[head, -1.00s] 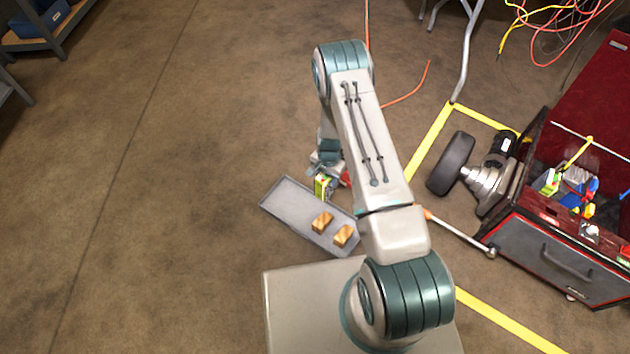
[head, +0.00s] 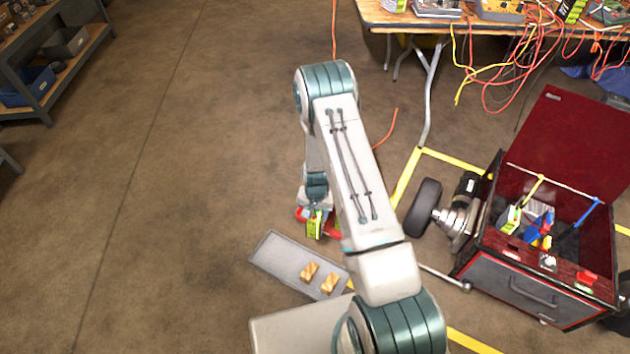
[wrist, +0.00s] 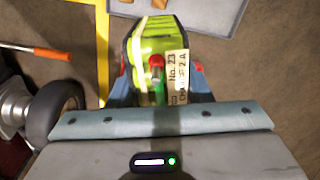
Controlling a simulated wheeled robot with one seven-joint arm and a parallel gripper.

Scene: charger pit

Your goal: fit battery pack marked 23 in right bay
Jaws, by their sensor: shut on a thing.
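The battery pack marked 23 (wrist: 160,50) is lime green and black, with a cream label reading "No. 23" in the wrist view. My gripper (wrist: 155,85) is shut on it, with a blue finger on either side. In the head view the pack (head: 314,224) hangs under my gripper (head: 312,207), just above the far edge of the grey tray (head: 265,262). At the top right, part of a workbench (head: 385,17) shows, with chargers (head: 437,6) cut off by the picture's edge. The right bay cannot be made out.
The tray holds two wooden blocks (head: 309,271). A red toolbox (head: 575,140) with an open lid and tools stands at right, beside a black wheel (head: 423,208). Cables (head: 490,75) hang from the workbench. A shelf (head: 60,75) stands at far left; the floor between is clear.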

